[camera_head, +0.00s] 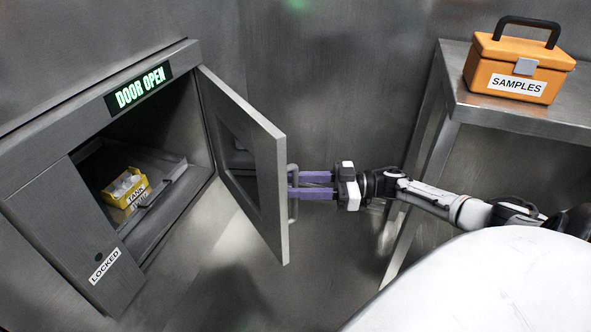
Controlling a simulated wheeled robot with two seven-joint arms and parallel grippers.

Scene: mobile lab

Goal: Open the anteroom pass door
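The grey pass door (262,160) with its dark window stands swung out on the right side of the wall hatch. It is wide open, and the hatch sign (138,87) above reads DOOR OPEN in green. A vertical bar handle (293,211) is on the door's outer face. My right gripper (292,186) comes in from the right, its two purple fingers at the handle with a narrow gap between them. I cannot tell whether they are closed on the bar. My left gripper is not in view.
Inside the hatch is a yellow box (122,197) labelled TANK. A panel marked LOCKED (104,266) is at lower left. An orange SAMPLES case (519,68) stands on a metal table (548,121) at right. Bare floor lies below the door.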

